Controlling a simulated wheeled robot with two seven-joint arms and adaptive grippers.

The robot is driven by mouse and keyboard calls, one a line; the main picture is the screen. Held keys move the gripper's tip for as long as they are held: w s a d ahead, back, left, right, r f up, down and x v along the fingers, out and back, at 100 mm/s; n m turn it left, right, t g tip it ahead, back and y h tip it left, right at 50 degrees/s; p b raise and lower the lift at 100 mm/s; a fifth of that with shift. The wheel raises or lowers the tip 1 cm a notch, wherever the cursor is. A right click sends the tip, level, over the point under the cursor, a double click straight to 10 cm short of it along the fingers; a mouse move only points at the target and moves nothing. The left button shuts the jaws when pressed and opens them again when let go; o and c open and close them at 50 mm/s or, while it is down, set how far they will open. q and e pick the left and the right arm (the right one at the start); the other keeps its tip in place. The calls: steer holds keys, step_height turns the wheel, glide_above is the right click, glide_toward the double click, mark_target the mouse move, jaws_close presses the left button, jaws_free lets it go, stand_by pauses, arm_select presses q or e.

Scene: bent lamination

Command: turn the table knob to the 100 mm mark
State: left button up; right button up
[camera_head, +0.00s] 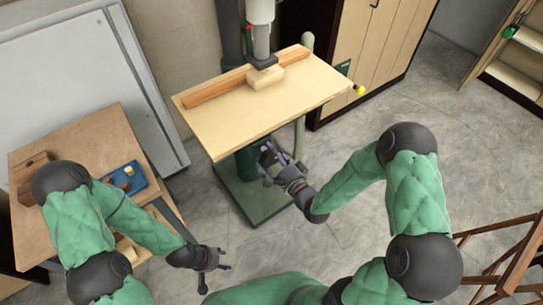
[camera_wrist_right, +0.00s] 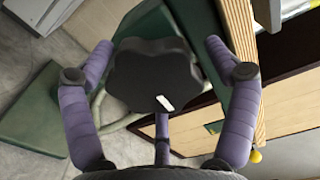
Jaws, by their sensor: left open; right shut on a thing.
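A dark lobed knob (camera_wrist_right: 150,80) with a short white line on its face fills the middle of the right wrist view. My right gripper (camera_wrist_right: 160,48) has its purple fingers on both sides of the knob and is shut on it. In the head view my right gripper (camera_head: 268,160) is just below the front edge of the light wooden drill table (camera_head: 215,135), and the knob is hard to make out there. My left gripper (camera_head: 225,264) is open and empty over the floor. No 100 mm mark is readable in either view.
A wooden fence (camera_head: 215,90) and a pale block (camera_head: 265,78) lie on the table under the machine's spindle (camera_head: 261,40). A yellow ball (camera_head: 359,88) is at the table's right side. A workbench (camera_head: 85,135) with a blue tray (camera_head: 125,183) stands at the left.

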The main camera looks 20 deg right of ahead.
steer(key=shift+s+a+r+y, duration=0.1)
steer(key=shift+a+r+y, duration=0.1)
steer(key=shift+a+y, duration=0.1)
steer(key=o, duration=0.9)
steer(key=shift+o, duration=0.2)
steer(key=shift+a, duration=0.1)
steer(key=shift+s, duration=0.15)
steer(key=v, duration=1.2)
steer(key=shift+b, duration=0.45)
steer(key=shift+s+r, duration=0.1)
steer(key=shift+r, duration=0.1)
steer(key=shift+s+d, duration=0.1)
steer(key=shift+d, duration=0.15)
